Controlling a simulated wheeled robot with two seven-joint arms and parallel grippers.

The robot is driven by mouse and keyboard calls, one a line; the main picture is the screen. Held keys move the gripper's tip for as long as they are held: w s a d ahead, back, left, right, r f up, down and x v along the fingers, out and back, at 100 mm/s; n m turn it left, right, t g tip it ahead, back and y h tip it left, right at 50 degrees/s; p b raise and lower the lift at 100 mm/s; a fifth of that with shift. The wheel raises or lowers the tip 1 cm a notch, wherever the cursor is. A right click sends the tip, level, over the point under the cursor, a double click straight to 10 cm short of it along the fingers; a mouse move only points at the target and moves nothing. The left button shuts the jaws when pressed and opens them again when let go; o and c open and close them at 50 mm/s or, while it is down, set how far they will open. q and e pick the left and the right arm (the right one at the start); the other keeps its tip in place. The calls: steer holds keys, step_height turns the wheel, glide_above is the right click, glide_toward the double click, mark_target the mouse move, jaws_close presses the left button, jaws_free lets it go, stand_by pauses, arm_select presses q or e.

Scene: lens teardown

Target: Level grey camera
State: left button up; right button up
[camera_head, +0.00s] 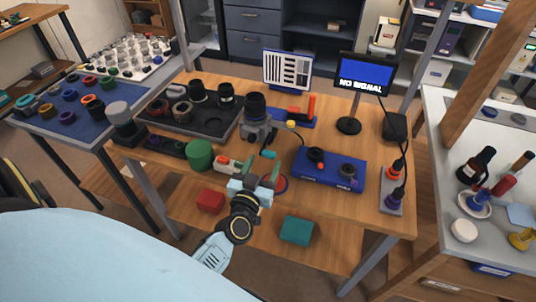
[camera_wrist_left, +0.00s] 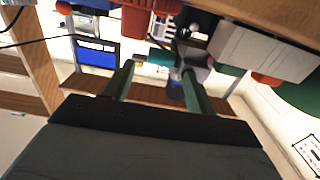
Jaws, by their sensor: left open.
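The grey camera (camera_head: 258,130) stands on the wooden table near its middle, with a black lens (camera_head: 256,105) on it pointing up. My left gripper (camera_head: 262,167) is open and empty, in front of the camera at the table's near edge. Its two green fingers point toward the camera and do not touch it. In the left wrist view the open fingers (camera_wrist_left: 158,70) frame a grey body (camera_wrist_left: 200,63) that appears to be the camera, partly hidden by a finger. I cannot tell the camera's exact tilt. My right gripper is not in view.
A black tray (camera_head: 215,124) with lens parts lies left of the camera. A green cylinder (camera_head: 200,154) stands left of my gripper. A blue control box (camera_head: 330,170) lies right, and a screen (camera_head: 363,74) and a striped chart (camera_head: 287,70) stand behind. A small teal block (camera_head: 268,154) lies close to the fingers.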

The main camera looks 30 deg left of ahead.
mark_target(269, 155)
arm_select(q)
steer(key=shift+x, duration=2.35)
steer(key=shift+d, duration=0.15)
steer(key=c, duration=1.2)
